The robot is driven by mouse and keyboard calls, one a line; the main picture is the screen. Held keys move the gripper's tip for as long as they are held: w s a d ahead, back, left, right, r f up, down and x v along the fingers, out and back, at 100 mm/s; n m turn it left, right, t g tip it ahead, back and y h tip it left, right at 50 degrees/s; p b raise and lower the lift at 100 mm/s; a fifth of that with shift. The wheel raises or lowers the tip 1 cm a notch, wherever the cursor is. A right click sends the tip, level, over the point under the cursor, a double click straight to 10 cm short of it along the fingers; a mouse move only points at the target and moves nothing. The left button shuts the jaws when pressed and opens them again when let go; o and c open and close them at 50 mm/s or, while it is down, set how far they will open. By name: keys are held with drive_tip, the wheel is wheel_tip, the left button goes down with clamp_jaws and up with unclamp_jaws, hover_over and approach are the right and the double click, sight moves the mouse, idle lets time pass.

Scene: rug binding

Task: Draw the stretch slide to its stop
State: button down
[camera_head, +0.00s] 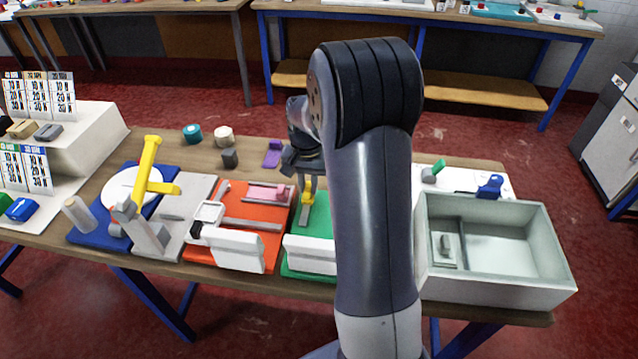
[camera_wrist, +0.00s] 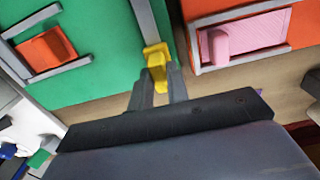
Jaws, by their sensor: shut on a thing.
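A yellow knob (camera_wrist: 155,62), which I take to be the stretch slide, sits on a narrow grey rail (camera_wrist: 144,18) on the green board (camera_wrist: 95,70). In the wrist view the knob is at the rail's near end, by the board's edge. My gripper (camera_wrist: 158,82) is shut on it, one finger on each side. In the head view the yellow knob (camera_head: 306,188) shows below my gripper (camera_head: 307,178), at the far part of the green board (camera_head: 307,262). My arm hides the right part of that board.
Left of the green board lies an orange-red board (camera_head: 238,228) with a pink block (camera_head: 281,193) in a grey frame. A purple block (camera_head: 273,153) stands behind it. A pale open bin (camera_head: 545,285) stands to the right. Bare table shows behind the boards.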

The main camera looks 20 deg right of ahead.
sight(306, 186)
drive_tip(key=shift+w+a, duration=0.1)
drive_tip(key=shift+a, duration=0.05)
drive_tip(key=c, duration=1.4)
unclamp_jaws()
drive_tip(key=shift+a, duration=0.1)
drive_tip(key=shift+o, duration=0.2)
drive_tip(key=shift+r, duration=0.15)
wheel_tip(306, 186, up, 11)
drive_tip(key=shift+f, duration=0.2)
drive_tip(key=f, duration=0.7)
drive_tip(key=d+f, duration=0.1)
drive_tip(key=f, duration=0.3)
drive_tip(key=shift+s, duration=0.2)
drive_tip(key=shift+s+d, duration=0.2)
